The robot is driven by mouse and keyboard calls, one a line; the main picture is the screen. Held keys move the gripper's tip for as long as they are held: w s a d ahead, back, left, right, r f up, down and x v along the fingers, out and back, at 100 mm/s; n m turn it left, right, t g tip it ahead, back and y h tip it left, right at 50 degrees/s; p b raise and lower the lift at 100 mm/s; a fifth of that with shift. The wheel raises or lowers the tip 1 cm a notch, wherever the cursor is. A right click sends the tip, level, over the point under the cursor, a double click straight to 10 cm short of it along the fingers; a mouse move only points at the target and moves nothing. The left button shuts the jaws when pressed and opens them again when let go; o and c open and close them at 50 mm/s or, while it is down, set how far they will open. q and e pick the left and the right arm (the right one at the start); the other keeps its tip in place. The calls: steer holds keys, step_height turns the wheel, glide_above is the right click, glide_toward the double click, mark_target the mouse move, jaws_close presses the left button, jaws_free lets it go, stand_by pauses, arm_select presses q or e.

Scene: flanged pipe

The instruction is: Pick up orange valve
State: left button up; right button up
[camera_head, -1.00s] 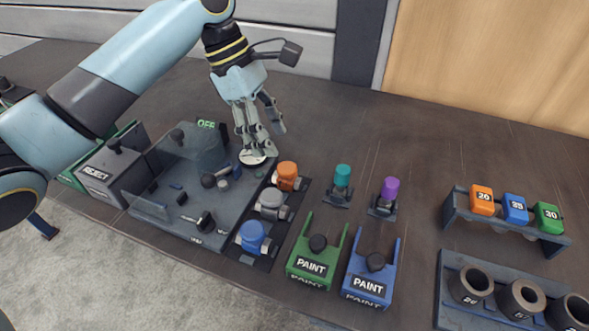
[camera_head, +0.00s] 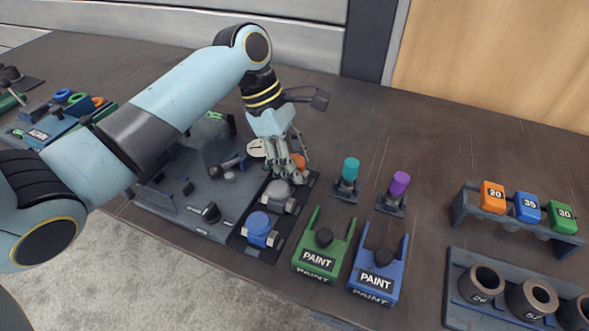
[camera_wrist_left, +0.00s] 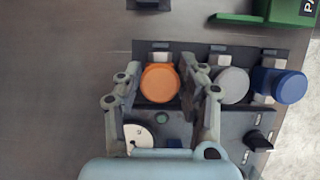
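The orange valve (camera_wrist_left: 160,83) has a round orange cap and sits at one end of a row on a dark plate. In the head view the orange valve (camera_head: 298,161) is mostly hidden behind my left gripper (camera_head: 290,170). In the left wrist view my left gripper (camera_wrist_left: 160,92) is open, with one finger on each side of the orange cap. I cannot tell whether the fingers touch it. A grey valve (camera_wrist_left: 231,85) stands close beside the right finger. My right gripper is not in view.
A blue valve (camera_head: 259,228) ends the row. A grey panel (camera_head: 222,195) with knobs lies left of it. Teal (camera_head: 350,170) and purple (camera_head: 399,184) pegs stand to the right. The table behind is clear.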

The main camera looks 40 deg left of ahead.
mark_target(302, 161)
arm_select(q)
jaws_close()
steer(key=shift+r, duration=0.6)
step_height(302, 161, up, 3)
steer(key=shift+w+f+p, duration=0.1)
steer(key=shift+f+p, duration=0.1)
steer(key=shift+p, duration=0.1)
steer(key=s+d+r+p, duration=0.3)
steer(key=d+r+p, duration=0.8)
steer(key=r+p, duration=0.1)
steer(key=shift+s+r, duration=0.3)
steer(key=shift+r, duration=0.55)
steer(key=shift+d, duration=0.1)
